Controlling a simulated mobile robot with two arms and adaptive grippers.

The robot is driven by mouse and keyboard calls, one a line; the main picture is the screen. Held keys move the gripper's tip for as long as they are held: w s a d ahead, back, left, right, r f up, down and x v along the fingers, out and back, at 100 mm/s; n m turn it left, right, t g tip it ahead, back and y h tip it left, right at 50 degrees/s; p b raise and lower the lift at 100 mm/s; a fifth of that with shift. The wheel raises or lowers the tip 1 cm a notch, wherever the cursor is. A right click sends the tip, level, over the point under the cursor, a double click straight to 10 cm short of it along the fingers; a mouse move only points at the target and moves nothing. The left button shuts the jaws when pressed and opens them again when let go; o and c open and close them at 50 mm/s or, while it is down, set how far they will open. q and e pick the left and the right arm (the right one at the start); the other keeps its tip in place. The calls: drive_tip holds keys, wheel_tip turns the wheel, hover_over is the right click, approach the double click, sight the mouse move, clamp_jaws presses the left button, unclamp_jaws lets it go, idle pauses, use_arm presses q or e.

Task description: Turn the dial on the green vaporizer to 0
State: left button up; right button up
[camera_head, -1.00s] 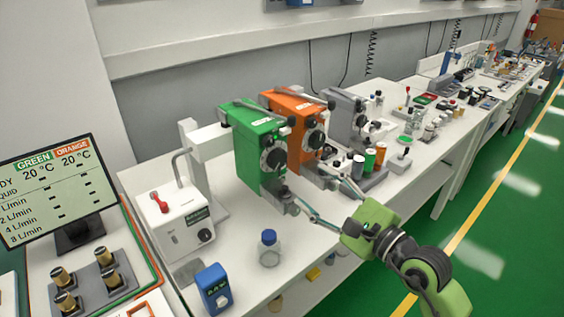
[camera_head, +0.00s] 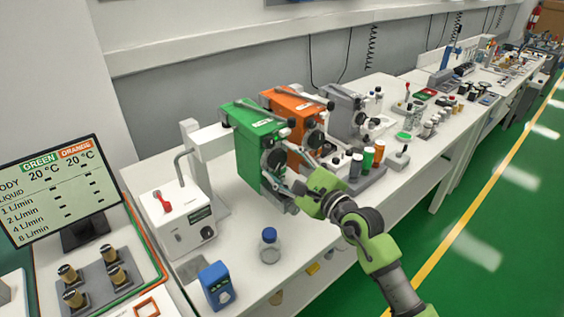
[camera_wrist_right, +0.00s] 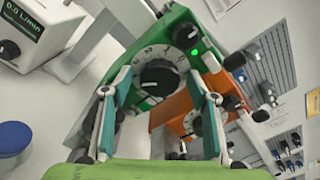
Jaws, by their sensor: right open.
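The green vaporizer (camera_head: 247,148) stands upright on the white bench, beside the orange vaporizer (camera_head: 291,105). Its black dial (camera_head: 273,158) faces my right arm. My right gripper (camera_head: 285,182) is just in front of the green vaporizer's face. In the right wrist view my right gripper (camera_wrist_right: 158,88) is open, one finger on each side of the dial, with nothing held. Contact with the dial cannot be told. My left gripper is not in view.
A white device with a red switch (camera_head: 185,220), a blue-capped bottle (camera_head: 269,247) and a blue box (camera_head: 216,287) stand nearby on the bench. A monitor (camera_head: 60,190) is at left. Small bottles (camera_head: 368,158) stand right of the gripper. Green floor lies in front.

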drive_tip(key=c, duration=1.1)
